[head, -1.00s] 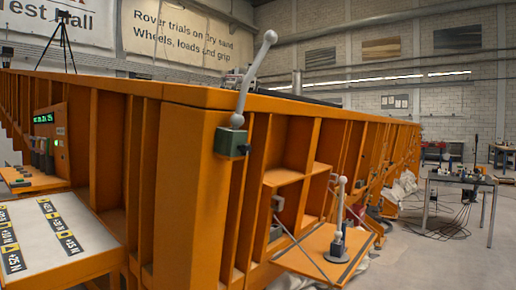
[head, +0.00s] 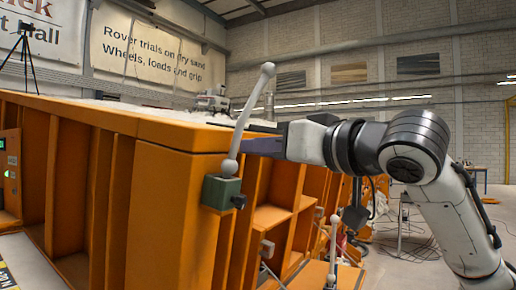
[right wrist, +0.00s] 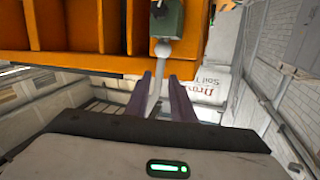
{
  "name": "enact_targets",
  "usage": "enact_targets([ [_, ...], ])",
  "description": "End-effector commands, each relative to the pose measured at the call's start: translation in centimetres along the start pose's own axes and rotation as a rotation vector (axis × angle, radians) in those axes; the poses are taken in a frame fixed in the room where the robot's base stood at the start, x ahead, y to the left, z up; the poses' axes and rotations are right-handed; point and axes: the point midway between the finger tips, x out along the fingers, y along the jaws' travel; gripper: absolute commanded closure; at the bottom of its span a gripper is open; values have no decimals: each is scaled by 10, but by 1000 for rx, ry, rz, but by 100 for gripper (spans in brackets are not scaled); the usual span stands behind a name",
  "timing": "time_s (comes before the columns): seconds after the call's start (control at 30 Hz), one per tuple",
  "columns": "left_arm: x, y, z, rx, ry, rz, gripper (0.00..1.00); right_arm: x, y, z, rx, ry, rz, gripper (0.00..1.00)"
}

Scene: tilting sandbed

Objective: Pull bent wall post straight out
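The bent wall post (head: 246,108) is a pale grey rod with a ball at its top and another at its foot. It leans to the right out of a green socket block (head: 221,191) with a black knob (head: 239,202) on the orange wall's corner. My right gripper (head: 248,146) has its dark purple fingers at the post's lower part. In the right wrist view the fingers (right wrist: 160,78) stand apart, one on each side of the post (right wrist: 157,88), with gaps showing; the green block (right wrist: 167,18) is ahead. My left gripper is not in view.
The orange sandbed wall (head: 173,205) has upright ribs and open bays. A second grey post (head: 333,243) stands on a lower orange shelf, below my right arm. A control panel is at the far left. Open floor lies to the right.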

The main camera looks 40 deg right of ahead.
Motion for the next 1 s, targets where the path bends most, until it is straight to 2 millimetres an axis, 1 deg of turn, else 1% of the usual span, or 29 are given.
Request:
enact_targets([
  [0.1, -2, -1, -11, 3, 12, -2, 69, 17, 0, -2, 1, -1, -1, 78],
  [0.3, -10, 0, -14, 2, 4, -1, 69, 54, -1, -2, 0, -2, -2, 78],
  [0.5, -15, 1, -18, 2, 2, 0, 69, 83, 0, -2, 0, 0, -1, 78],
  [0.7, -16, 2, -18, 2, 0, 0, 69, 95, -1, -1, -2, 2, -2, 78],
  [0.97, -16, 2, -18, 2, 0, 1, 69, 96, 0, 0, -3, 2, -1, 78],
  [1.0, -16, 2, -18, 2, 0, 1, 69, 96, 0, 0, -3, 2, -1, 83],
])
